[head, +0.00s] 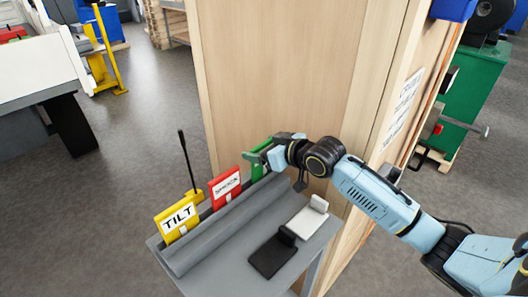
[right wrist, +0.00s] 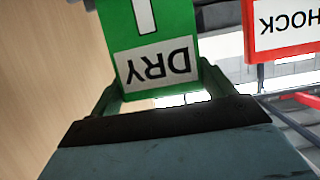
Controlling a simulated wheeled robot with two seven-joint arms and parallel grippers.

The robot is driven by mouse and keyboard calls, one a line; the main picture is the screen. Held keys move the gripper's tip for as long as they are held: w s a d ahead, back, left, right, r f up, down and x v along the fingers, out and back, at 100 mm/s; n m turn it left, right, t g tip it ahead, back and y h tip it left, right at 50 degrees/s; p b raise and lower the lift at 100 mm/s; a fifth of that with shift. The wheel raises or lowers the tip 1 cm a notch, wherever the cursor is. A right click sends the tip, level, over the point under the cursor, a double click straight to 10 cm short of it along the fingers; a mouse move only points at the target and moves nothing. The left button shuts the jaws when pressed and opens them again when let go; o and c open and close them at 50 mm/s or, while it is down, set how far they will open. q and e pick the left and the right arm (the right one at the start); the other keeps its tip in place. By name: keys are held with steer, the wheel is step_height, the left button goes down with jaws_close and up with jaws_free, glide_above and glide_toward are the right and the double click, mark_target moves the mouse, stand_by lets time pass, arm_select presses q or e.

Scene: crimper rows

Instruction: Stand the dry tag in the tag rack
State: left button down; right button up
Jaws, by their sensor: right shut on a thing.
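The green dry tag (head: 257,172) is at the far right end of the grey tag rack (head: 228,226). My right gripper (head: 268,157) is shut on it from above. In the right wrist view the dry tag (right wrist: 155,50) sits between the two fingers, its DRY label upside down in the picture. The gripper partly covers the tag in the head view. I cannot tell whether its lower edge touches the rack. The red shock tag (head: 225,184) and the yellow tilt tag (head: 177,219) stand in the rack to the left. My left gripper is out of view.
A black stand-like piece (head: 272,256) and a white one (head: 307,220) lie on the grey table in front of the rack. A thin black rod (head: 186,160) rises behind the rack. A tall wooden panel (head: 275,80) stands close behind the table.

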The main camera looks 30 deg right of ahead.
steer(key=shift+f, duration=0.75)
steer(key=shift+f, duration=0.1)
steer(key=o, duration=0.9)
steer(key=shift+r, duration=0.2)
steer(key=v, duration=1.2)
steer(key=shift+f, duration=0.1)
